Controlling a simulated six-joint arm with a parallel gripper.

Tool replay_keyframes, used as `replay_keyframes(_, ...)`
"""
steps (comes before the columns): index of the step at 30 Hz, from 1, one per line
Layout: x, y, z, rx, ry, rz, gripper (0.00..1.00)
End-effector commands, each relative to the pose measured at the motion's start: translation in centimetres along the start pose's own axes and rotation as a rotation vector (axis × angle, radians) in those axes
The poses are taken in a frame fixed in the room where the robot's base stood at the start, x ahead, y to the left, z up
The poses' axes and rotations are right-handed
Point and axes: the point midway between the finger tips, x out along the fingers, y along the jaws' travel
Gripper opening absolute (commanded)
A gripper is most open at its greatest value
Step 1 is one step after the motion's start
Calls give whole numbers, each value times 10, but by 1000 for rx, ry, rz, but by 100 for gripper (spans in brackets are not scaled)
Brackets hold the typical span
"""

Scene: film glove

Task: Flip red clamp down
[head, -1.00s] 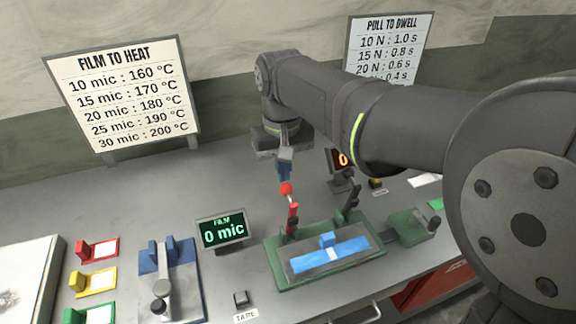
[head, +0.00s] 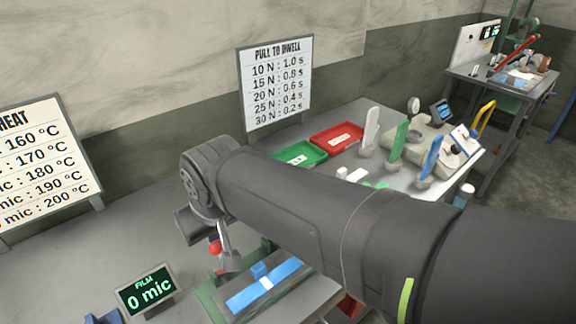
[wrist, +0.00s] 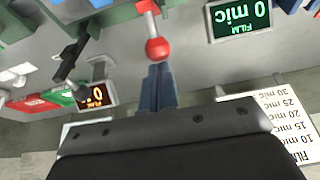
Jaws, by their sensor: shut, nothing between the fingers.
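The red clamp's ball knob (head: 215,248) stands raised at the left end of the green fixture (head: 211,298) in the head view. Most of its lever is hard to make out there. In the wrist view the red knob (wrist: 157,48) sits right at the tips of my gripper's blue fingers (wrist: 157,72), with its lever (wrist: 148,8) beyond. My gripper is shut with nothing between the fingers. I cannot tell whether the fingertips touch the knob. In the head view the fingers are not clear below my wrist.
A blue strip (head: 245,299) lies across the fixture. A black clamp lever (wrist: 68,66) stands near the red one. The film display (head: 146,290) is left of the fixture. Green (head: 300,155) and red (head: 337,138) trays and several upright coloured pieces stand farther right.

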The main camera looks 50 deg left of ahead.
Motion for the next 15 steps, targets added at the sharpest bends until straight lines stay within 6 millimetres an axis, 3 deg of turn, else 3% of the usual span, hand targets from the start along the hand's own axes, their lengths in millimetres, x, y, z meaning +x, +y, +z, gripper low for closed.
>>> replay_keyframes(7,-5,0,38,-3,220,-1,0)
replay_keyframes(15,0,0,79,-2,221,0,0)
